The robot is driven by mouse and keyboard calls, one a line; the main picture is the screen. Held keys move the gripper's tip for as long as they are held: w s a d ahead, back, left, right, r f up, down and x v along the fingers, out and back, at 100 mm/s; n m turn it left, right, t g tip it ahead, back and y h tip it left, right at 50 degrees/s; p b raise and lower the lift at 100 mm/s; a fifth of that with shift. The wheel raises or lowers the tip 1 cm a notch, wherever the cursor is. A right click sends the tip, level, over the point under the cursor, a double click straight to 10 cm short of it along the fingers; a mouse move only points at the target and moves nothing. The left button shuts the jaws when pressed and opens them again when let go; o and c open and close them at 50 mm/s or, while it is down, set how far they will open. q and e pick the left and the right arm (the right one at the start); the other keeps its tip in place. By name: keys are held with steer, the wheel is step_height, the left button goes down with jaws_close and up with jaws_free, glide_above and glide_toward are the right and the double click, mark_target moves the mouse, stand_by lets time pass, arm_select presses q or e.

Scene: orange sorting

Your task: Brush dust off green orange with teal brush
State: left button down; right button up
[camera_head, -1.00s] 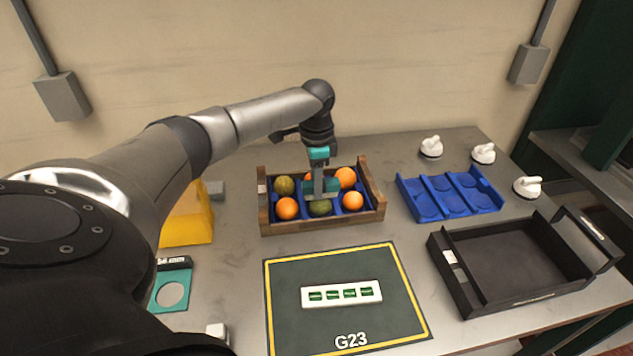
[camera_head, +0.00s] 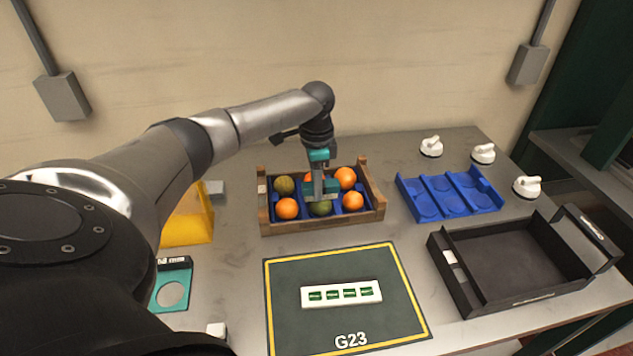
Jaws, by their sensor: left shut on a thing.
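A wooden crate (camera_head: 268,229) with a blue insert holds several fruits in two rows. A green orange (camera_head: 321,209) sits in the middle of the front row. Another green orange (camera_head: 284,185) is at the back left. My left gripper (camera_head: 320,180) is above the crate's middle, shut on the teal brush (camera_head: 322,188), pointing down. The brush's lower end is at the front green orange and hides its top; I cannot tell whether it touches. Dust is too small to make out. My right gripper is not in view.
Orange fruits (camera_head: 287,208) fill the other visible pockets. A blue tray (camera_head: 450,193), white knobbed things (camera_head: 483,153) and a black open box (camera_head: 512,263) stand right. A green mat (camera_head: 346,323) with a white strip lies in front. A yellow bin (camera_head: 187,222) is left.

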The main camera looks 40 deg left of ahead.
arm_select(q)
steer(key=shift+s+f+p, duration=0.1)
steer(key=shift+f+p, duration=0.05)
steer(key=shift+p, duration=0.2)
stand_by(1.2)
steer(key=shift+d, duration=0.1)
steer(key=shift+w+d, duration=0.4)
steer(key=shift+w, duration=0.2)
steer(key=shift+s+a+p, duration=0.9)
steer(key=shift+s+p, duration=0.2)
steer(key=shift+p, duration=0.25)
steer(key=shift+w+d+r+b, duration=0.1)
steer(key=shift+w+d+b, duration=0.1)
steer(key=shift+w+d, duration=0.35)
steer(key=shift+w+d+r+b, duration=0.1)
steer(key=shift+w+d+b, duration=0.15)
steer(key=shift+w, duration=0.35)
steer(key=shift+s+a+p, duration=0.8)
steer(key=shift+s+p, duration=0.3)
steer(key=shift+p, duration=0.05)
steer(key=shift+w+d+b, duration=0.6)
steer(key=shift+w+d, duration=0.25)
steer(key=shift+w, duration=0.25)
